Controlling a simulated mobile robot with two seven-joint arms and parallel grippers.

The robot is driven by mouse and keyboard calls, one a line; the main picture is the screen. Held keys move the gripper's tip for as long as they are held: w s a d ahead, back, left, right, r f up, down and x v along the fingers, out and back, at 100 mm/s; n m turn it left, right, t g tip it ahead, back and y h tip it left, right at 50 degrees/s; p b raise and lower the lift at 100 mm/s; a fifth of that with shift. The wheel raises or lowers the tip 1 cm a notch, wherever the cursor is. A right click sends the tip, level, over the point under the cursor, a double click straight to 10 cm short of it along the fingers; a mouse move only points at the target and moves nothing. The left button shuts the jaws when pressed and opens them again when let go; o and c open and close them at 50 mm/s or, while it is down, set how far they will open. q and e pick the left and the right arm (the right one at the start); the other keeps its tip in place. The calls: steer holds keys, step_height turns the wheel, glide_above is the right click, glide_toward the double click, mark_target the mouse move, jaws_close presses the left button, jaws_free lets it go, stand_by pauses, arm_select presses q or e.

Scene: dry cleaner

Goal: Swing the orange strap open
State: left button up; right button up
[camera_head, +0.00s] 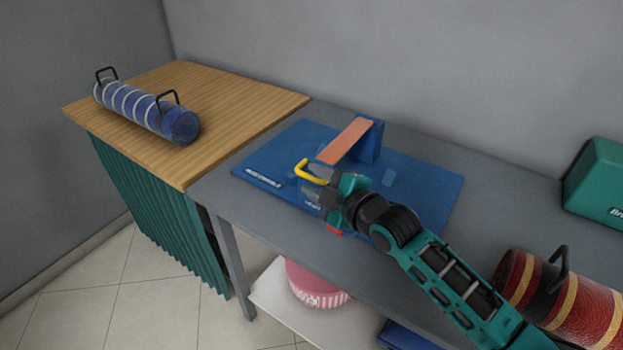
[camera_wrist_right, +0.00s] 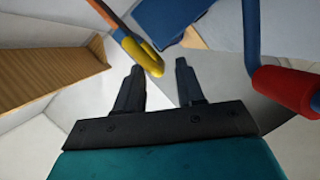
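The orange strap (camera_head: 345,140) slopes up to a blue upright on a blue board (camera_head: 425,185). A yellow curved handle (camera_head: 309,172) is at the strap's lower left. My right gripper (camera_head: 311,184) is right beside this handle. In the right wrist view the fingers (camera_wrist_right: 160,80) are spread apart. The yellow handle (camera_wrist_right: 143,52) curves just beyond the left fingertip there, and the strap (camera_wrist_right: 106,12) shows at the top edge. I cannot tell whether finger and handle touch. My left gripper is in no view.
A red grip (camera_wrist_right: 286,92) on a blue bar is at the right of the wrist view. A blue striped roll (camera_head: 145,110) lies on the wooden counter (camera_head: 235,105) at left. A red roll (camera_head: 560,295) and green case (camera_head: 597,185) are on the grey table (camera_head: 500,200) at right.

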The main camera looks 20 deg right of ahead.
steer(key=shift+x, duration=0.95)
jaws_close()
